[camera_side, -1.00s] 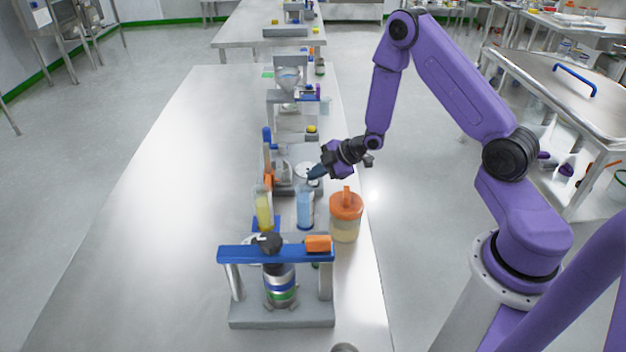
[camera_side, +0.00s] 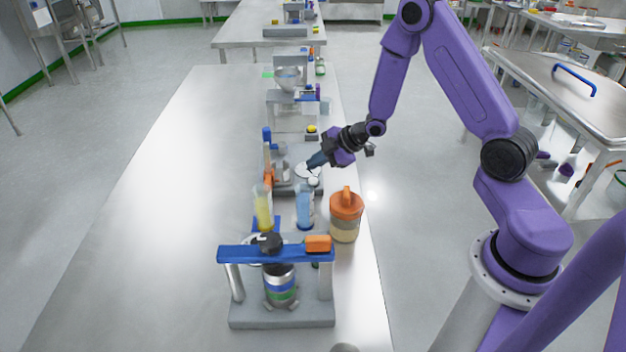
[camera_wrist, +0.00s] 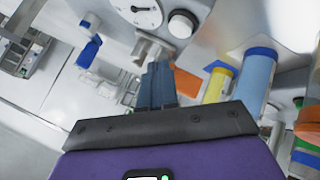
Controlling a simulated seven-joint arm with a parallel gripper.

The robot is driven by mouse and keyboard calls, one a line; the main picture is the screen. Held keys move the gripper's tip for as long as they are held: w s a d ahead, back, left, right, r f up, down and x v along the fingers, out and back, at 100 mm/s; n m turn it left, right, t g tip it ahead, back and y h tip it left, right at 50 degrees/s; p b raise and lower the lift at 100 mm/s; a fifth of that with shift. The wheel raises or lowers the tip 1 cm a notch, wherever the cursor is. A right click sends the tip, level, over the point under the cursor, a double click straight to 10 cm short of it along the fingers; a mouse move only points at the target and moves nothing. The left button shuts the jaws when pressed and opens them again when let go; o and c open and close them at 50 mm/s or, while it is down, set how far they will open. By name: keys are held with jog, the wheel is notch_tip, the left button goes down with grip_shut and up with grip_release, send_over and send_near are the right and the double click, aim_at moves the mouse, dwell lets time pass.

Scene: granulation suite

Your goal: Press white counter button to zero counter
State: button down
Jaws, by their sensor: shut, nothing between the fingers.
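The white counter button (camera_wrist: 182,24) is a round white knob on a grey body, just right of a white dial (camera_wrist: 140,10) with a dark hand, at the top of the wrist view. In the side view the button (camera_side: 314,181) shows just below the dial (camera_side: 306,170). My gripper (camera_side: 312,163) is shut and empty, with its dark blue fingers close by the dial's far edge. In the wrist view the fingertips (camera_wrist: 158,66) point up toward the dial unit, below and left of the button. I see no contact with the button.
A yellow cylinder (camera_side: 264,208), a blue cylinder (camera_side: 305,208) and an orange-lidded jar (camera_side: 345,228) stand nearer the camera. A blue-topped stand (camera_side: 234,254) is in front. The table's left side (camera_side: 150,200) is clear.

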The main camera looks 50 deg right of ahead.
aim_at(316, 181)
jog(key=shift+r, duration=1.45)
jog(key=s+a+r+m+g+h, duration=0.1)
jog(key=s+a+r+g, duration=0.1)
jog(key=s+a+r, duration=0.3)
jog(key=s+a+r+g+h, duration=0.1)
jog(key=s+a+r, duration=0.2)
jog(key=s+a, duration=0.35)
jog(key=s+r+g+h, duration=0.1)
jog(key=s+r+g, duration=0.1)
jog(key=s, duration=1)
jog(key=s+d+r+g, duration=0.1)
jog(key=s+r+g, duration=0.2)
jog(key=s, duration=0.8)
jog(key=shift+s+d+m+h, duration=0.3)
jog(key=shift+s+m+h, duration=0.05)
jog(key=shift+m+h, duration=0.05)
jog(key=c, duration=1.8)
grip_release()
